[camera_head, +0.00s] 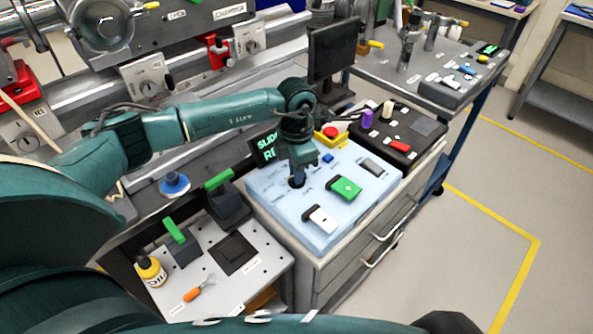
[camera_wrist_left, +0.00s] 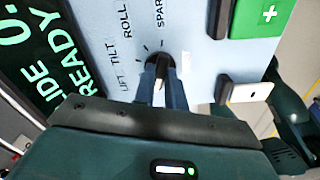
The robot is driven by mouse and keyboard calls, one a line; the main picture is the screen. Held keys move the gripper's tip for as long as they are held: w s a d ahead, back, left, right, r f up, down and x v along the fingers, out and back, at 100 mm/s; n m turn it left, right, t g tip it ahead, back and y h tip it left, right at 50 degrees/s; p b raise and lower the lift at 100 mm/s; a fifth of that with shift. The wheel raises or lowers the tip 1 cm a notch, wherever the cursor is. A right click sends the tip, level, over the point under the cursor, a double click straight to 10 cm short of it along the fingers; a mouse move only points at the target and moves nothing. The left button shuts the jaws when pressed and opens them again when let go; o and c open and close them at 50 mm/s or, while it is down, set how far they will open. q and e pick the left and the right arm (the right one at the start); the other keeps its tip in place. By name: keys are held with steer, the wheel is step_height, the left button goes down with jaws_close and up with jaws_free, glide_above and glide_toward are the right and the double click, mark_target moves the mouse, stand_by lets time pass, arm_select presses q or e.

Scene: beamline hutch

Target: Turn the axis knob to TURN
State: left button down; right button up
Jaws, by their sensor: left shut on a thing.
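The axis knob (camera_wrist_left: 158,60) is a small black knob on the pale blue panel (camera_head: 265,192). Labels LIFT, TILT, ROLL and a partly cut-off SPARE stand around it in the left wrist view; I cannot read TURN there. My left gripper (camera_head: 298,175) points down at the panel's left part, its fingers shut on the knob. In the left wrist view the fingers (camera_wrist_left: 162,82) stand on either side of it. A pale mark shows on the knob, but I cannot tell which label it points to. In the head view the gripper mostly hides the knob. My right gripper is not in view.
A dark display (camera_head: 265,149) with green text reading SLIDE stands behind the panel. The panel also bears a green plus button (camera_head: 344,187) and a white switch (camera_head: 320,219). A red emergency button (camera_head: 331,132) and a black control box (camera_head: 397,146) stand behind.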

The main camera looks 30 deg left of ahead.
arm_select(q)
steer(key=n, duration=0.5)
steer(key=shift+n, duration=0.3)
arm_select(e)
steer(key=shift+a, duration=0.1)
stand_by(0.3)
arm_select(q)
steer(key=c, duration=1.4)
jaws_free()
steer(key=shift+c, duration=0.2)
step_height(320, 180, up, 13)
steer(key=b, duration=0.1)
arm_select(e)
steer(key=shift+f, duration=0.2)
arm_select(q)
steer(key=shift+s, duration=0.1)
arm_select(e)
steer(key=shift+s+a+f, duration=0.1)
